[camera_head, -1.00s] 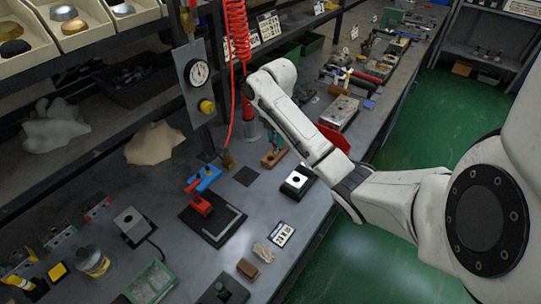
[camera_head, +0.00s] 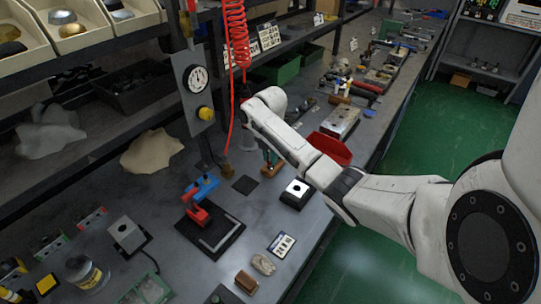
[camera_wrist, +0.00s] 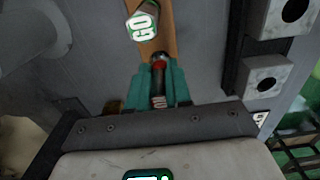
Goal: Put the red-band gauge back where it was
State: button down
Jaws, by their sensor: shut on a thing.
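My gripper (camera_wrist: 158,86) has teal fingers and is shut on the red-band gauge (camera_wrist: 159,64), a slim dark piece with a red part showing between the fingertips. The gauge is over or in a brown wooden block (camera_wrist: 167,42); I cannot tell whether it is seated. A second piece marked GO (camera_wrist: 142,26), white with a green edge, stands at that block just beyond the fingers. In the head view the gripper (camera_head: 268,155) is low over the wooden block (camera_head: 271,169), partly behind my arm. The gauge cannot be made out there.
Beside the wooden block are a pale block with a dark hole (camera_head: 297,188) and a dark square pad (camera_head: 245,184). A red bin (camera_head: 331,148) stands behind my forearm. A red clamp fixture (camera_head: 200,217) is nearer, left. A coiled red hose (camera_head: 236,40) hangs close by.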

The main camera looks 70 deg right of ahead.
jog(key=shift+f, duration=0.15)
jog(key=c, duration=1.1)
grip_release()
jog(key=shift+o, duration=0.2)
notch_tip(320, 180, up, 11)
jog(key=shift+f+p, duration=0.1)
jog(key=shift+p, duration=0.5)
jog(key=shift+r+p, duration=0.65)
jog(key=shift+r, duration=0.15)
